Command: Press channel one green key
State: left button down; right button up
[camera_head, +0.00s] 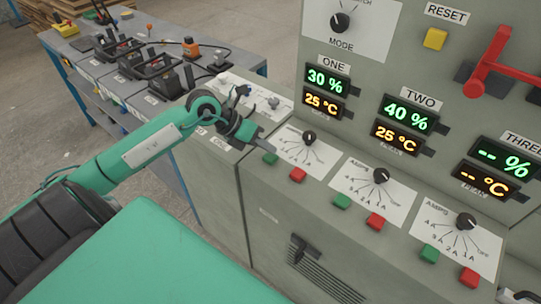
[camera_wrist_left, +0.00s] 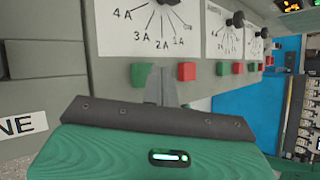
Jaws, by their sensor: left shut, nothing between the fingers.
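The channel one green key (camera_head: 270,158) is on the sloped panel below the ONE display (camera_head: 325,82), left of a red key (camera_head: 298,174). My left gripper (camera_head: 264,144) is shut and empty, its fingertips just above and beside that green key. In the left wrist view the shut fingers (camera_wrist_left: 161,86) point up at the panel, between the green key (camera_wrist_left: 141,74) and the red key (camera_wrist_left: 187,71), overlapping the green key's right edge. I cannot tell whether they touch it. My right gripper is not in view.
Channel two's green key (camera_head: 342,201) and red key (camera_head: 375,221) lie to the right, then channel three's green key (camera_head: 429,253) and red key (camera_head: 469,277). Dial knobs (camera_head: 309,137) stand above the keys. A cluttered blue workbench (camera_head: 118,84) is behind left.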

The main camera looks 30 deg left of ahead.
pick_arm(q)
jog(key=shift+f, duration=0.4)
jog(key=shift+s+a, duration=0.15)
jog(key=shift+f+b, duration=0.2)
jog(key=shift+b, duration=0.25)
jog(key=shift+s+a+f+b, duration=0.25)
jog(key=shift+a+f+b, duration=0.05)
jog(key=shift+f+b, duration=0.35)
jog(key=shift+r, duration=0.1)
dwell(0.5)
jog(key=shift+w+d+r+p, duration=0.25)
jog(key=shift+d+r+p, duration=0.05)
jog(key=shift+p, duration=0.05)
jog(key=shift+w+d+r, duration=0.25)
jog(key=shift+w+d, duration=0.1)
jog(key=shift+d, duration=0.05)
